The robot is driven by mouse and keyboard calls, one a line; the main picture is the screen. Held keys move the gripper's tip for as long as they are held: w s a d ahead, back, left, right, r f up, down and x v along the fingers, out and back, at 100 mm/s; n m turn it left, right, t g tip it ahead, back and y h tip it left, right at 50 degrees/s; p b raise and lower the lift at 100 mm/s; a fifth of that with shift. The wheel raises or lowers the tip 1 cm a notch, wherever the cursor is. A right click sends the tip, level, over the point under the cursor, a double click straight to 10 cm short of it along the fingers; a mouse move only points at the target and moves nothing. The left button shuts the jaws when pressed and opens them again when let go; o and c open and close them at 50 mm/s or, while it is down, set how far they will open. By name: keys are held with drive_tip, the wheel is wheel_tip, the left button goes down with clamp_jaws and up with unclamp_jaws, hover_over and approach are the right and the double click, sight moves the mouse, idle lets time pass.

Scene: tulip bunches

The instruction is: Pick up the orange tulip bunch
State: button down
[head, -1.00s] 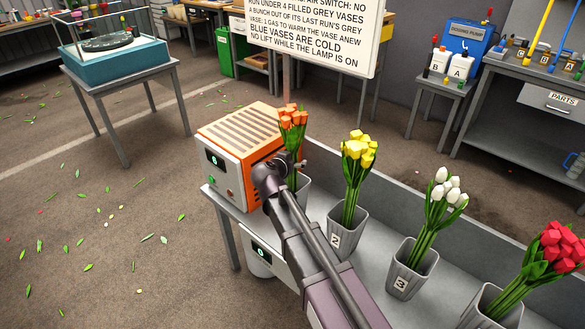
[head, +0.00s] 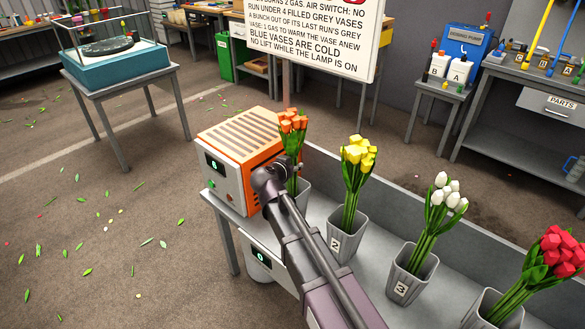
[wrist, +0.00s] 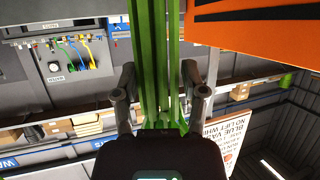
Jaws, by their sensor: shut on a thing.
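The orange tulip bunch (head: 292,123) stands upright in the leftmost grey vase (head: 303,194), against the side of the orange machine in the head view. My gripper (head: 291,168) is at its stems, below the blooms. In the wrist view the green stems (wrist: 150,50) run between the two grey fingers of my gripper (wrist: 158,72), which is shut on them. My arm hides much of the vase and its number. Whether the stem ends have left the vase cannot be told.
The orange machine (head: 225,168) with a small display stands just left of the bunch. Yellow (head: 358,153), white (head: 449,190) and red tulips (head: 553,252) stand in grey vases to the right along the grey bench (head: 321,224). A rule sign (head: 315,38) stands behind.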

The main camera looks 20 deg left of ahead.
sight(292, 112)
drive_tip(key=shift+r, duration=0.15)
wheel_tip(292, 112, up, 10)
drive_tip(key=p, duration=1)
idle(0.6)
wheel_tip(292, 112, up, 10)
drive_tip(key=p, duration=1)
drive_tip(key=shift+f, duration=0.2)
